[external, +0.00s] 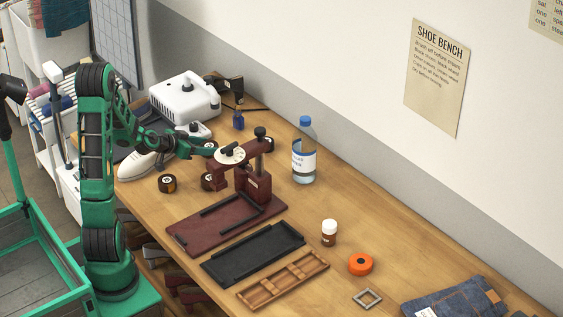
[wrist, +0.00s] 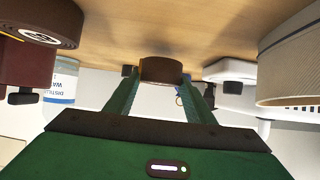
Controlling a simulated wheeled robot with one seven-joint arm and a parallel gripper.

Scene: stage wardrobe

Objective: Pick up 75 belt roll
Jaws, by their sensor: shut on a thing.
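My gripper (external: 207,147) is shut on a brown belt roll (wrist: 161,70), which sits between the two green fingertips in the wrist view (wrist: 160,78). Its label does not show there, so I cannot read its number. In the external view my gripper is over the bench, just left of the maroon stand, and the held roll is hard to make out. Another dark roll with a pale label (external: 167,183) lies on the bench to the left. A further dark roll (external: 208,181) is beside the maroon stand, below my gripper.
The maroon stand (external: 253,187) with a pale dial (external: 230,154) is close to my gripper. A water bottle (external: 304,155) stands behind it. White shoes (external: 145,164) and a white machine (external: 184,100) are at left.

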